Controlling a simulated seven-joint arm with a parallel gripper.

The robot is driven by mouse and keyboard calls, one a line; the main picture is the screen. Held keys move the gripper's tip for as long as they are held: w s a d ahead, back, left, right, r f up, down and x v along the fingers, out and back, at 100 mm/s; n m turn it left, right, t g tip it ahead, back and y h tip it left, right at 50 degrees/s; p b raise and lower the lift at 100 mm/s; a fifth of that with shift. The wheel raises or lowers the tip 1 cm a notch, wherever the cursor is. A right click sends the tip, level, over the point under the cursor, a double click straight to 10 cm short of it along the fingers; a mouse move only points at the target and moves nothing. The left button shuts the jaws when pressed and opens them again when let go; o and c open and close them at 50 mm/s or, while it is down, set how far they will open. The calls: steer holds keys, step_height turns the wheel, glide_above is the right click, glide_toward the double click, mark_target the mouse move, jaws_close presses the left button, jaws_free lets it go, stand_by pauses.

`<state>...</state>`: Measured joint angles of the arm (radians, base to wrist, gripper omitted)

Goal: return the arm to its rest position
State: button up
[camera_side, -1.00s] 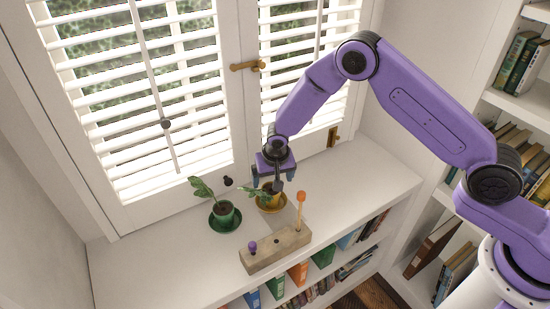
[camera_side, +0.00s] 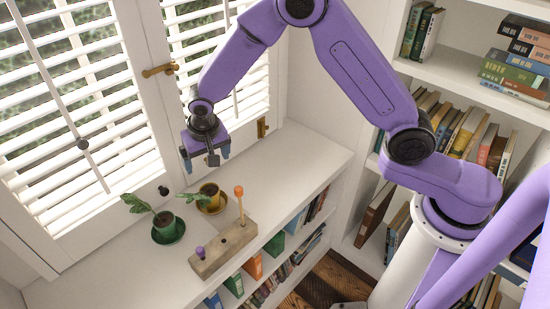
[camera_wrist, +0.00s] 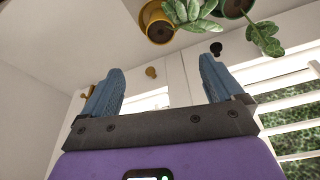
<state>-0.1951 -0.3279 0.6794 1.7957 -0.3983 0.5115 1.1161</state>
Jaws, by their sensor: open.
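My gripper (camera_side: 205,155) is open and empty in the side view, raised above the yellow pot (camera_side: 211,199) and clear of it. In the wrist view my gripper (camera_wrist: 157,88) shows its two blue fingers spread apart with nothing between them. My purple arm rises from the white column at the right and bends over the shelf top.
A green pot (camera_side: 167,228) with a leafy plant stands left of the yellow pot. A wooden block (camera_side: 223,248) with an orange-topped peg (camera_side: 239,204) and a purple knob is in front. Shuttered windows (camera_side: 70,110) stand behind; bookshelves (camera_side: 480,90) are at the right.

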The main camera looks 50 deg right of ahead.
steer(key=s+d+r+n, duration=0.3)
steer(key=s+r, duration=0.1)
steer(key=s, duration=0.4)
steer(key=s+d+r+n+g, duration=0.1)
steer(key=s+d+r+n, duration=0.2)
steer(key=s, duration=0.6)
steer(key=s+d+r+n+y, duration=0.1)
steer(key=s+d+r+n, duration=0.2)
steer(key=s, duration=0.6)
step_height(320, 180, up, 2)
steer(key=shift+d+n+g, duration=0.25)
steer(key=shift+n+g, duration=0.05)
steer(key=shift+n, duration=0.9)
steer(key=s+d+n, duration=0.1)
steer(key=s+d, duration=0.1)
steer(key=s, duration=0.1)
steer(key=s+d+n, duration=0.1)
steer(key=s+d, duration=0.1)
steer(key=s, duration=0.1)
steer(key=s+d+n+g, duration=0.1)
steer(key=s+d+n, duration=0.1)
steer(key=s, duration=0.1)
steer(key=shift+s+r, duration=0.35)
steer(key=shift+r, duration=0.05)
steer(key=shift+c, duration=0.2)
